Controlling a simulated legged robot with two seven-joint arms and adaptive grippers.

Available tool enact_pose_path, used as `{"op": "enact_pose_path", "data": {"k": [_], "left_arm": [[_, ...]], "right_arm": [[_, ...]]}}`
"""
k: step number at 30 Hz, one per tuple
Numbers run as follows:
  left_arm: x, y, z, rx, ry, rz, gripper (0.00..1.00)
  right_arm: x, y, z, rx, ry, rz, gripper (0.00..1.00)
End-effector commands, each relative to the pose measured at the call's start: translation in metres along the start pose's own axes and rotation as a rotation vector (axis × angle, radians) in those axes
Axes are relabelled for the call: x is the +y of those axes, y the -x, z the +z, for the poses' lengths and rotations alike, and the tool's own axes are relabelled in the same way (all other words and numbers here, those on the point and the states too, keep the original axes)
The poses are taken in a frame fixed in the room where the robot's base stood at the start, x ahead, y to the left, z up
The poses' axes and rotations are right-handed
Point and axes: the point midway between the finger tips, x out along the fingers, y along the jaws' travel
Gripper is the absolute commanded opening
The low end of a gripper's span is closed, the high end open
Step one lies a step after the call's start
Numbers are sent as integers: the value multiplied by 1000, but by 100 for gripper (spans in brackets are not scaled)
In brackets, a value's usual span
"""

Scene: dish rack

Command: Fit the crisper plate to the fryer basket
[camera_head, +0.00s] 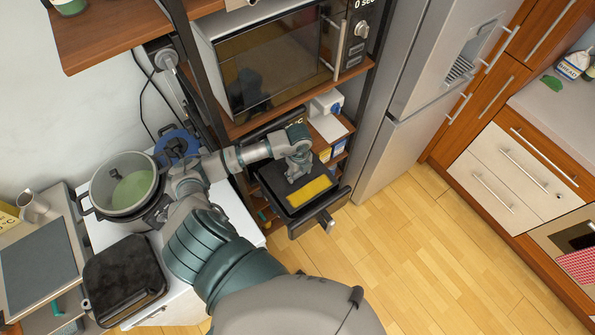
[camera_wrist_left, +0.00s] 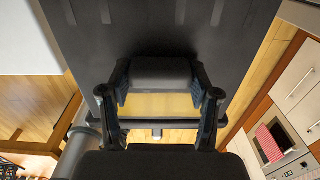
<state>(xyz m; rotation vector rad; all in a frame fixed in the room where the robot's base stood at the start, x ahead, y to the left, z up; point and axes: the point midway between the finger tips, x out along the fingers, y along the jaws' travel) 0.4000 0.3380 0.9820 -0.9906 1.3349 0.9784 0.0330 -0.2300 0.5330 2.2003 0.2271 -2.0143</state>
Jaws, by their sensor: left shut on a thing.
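My left gripper (camera_head: 297,172) reaches over the black fryer basket (camera_head: 326,221), which has a handle at its front and stands out from the shelf unit. In the left wrist view the gripper (camera_wrist_left: 160,95) is shut on a dark block between its fingers. This block appears to belong to the dark, slotted crisper plate (camera_wrist_left: 150,25), which fills the upper part of that view. A yellow patch (camera_head: 309,192) shows inside the basket's outline; I cannot tell what it is. The gripper partly hides where plate and basket meet. My right gripper is not in view.
A microwave (camera_head: 270,65) sits on the shelf above the basket. A pot (camera_head: 125,185) and a black square item (camera_head: 123,278) stand at the left. A fridge (camera_head: 420,90) stands to the right. The wooden floor (camera_head: 420,240) in front is clear.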

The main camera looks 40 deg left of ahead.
Motion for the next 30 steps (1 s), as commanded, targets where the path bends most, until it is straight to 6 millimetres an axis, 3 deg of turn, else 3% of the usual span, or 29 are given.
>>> {"op": "enact_pose_path", "data": {"k": [15, 30], "left_arm": [[1, -27, 3, 3, 0, -1, 15], [1, -52, 1, 2, 0, -2, 15]], "right_arm": [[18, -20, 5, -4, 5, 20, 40], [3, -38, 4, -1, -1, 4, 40]]}}
